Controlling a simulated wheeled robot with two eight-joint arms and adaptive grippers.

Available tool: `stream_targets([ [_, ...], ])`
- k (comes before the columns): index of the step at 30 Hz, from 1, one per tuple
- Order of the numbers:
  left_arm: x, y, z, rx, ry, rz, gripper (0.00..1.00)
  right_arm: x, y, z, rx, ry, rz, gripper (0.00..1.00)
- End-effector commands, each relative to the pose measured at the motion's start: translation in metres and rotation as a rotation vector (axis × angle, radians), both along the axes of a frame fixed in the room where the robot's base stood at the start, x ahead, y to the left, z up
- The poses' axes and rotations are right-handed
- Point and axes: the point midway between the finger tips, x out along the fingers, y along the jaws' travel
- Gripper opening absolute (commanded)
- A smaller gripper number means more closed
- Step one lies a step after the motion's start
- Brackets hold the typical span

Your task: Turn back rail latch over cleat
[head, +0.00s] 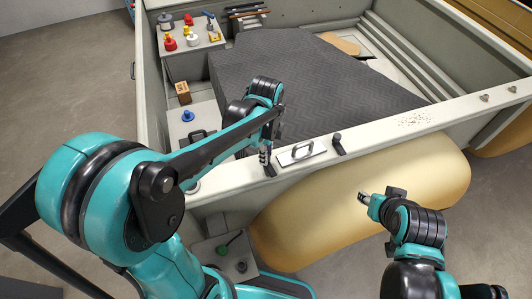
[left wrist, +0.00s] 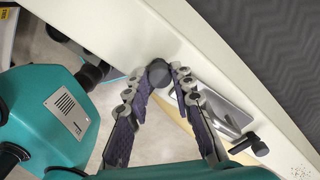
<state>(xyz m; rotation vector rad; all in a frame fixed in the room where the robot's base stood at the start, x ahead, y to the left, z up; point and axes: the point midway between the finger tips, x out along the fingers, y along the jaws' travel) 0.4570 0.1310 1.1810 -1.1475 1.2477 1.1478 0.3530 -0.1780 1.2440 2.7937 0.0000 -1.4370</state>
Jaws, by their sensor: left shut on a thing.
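The pale rail (head: 385,133) runs across the front of the boat-like shell. A metal plate with a raised loop handle (head: 302,152), perhaps the cleat, lies on it. A dark lever (head: 338,143) stands just right of the plate. My left gripper (head: 265,155) is at the rail, left of the plate. In the left wrist view its fingers (left wrist: 161,80) are shut on a dark round-ended latch (left wrist: 158,72); the plate (left wrist: 222,115) and lever (left wrist: 250,143) lie to the right. My right gripper (head: 364,198) is apart from the rail, its jaw opening unclear.
A tan float (head: 330,215) bulges below the rail. Inside the shell are a dark ribbed cover (head: 310,85), a blue knob (head: 188,116), a wooden block (head: 183,92) and a shelf with red, yellow and white fittings (head: 192,39).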

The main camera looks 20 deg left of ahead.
Motion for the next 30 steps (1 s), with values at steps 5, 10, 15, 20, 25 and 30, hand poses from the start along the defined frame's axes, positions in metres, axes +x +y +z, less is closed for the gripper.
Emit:
stream_targets([
  [5, 0.000, 0.000, 0.000, 0.000, -0.001, 0.134, 0.00, 0.000, 0.000, -0.004, 0.000, 0.000, 0.000, 0.40],
  [10, 0.001, 0.000, 0.000, 0.000, -0.001, 0.294, 0.00, 0.000, 0.000, -0.007, 0.000, 0.000, 0.000, 0.40],
  [15, 0.001, 0.000, 0.000, 0.000, -0.001, 0.456, 0.00, 0.000, 0.000, -0.009, 0.000, 0.000, 0.000, 0.40],
  [20, 0.001, 0.000, 0.000, 0.000, -0.001, 0.608, 0.00, 0.000, 0.000, -0.012, 0.000, 0.000, 0.000, 0.40],
  [25, 0.001, 0.000, 0.000, 0.000, -0.001, 0.769, 0.00, 0.000, 0.000, -0.014, 0.000, 0.000, 0.000, 0.40],
  [30, 0.001, 0.000, 0.000, 0.000, -0.002, 0.931, 0.00, 0.000, 0.000, -0.016, 0.000, 0.000, 0.000, 0.40],
])
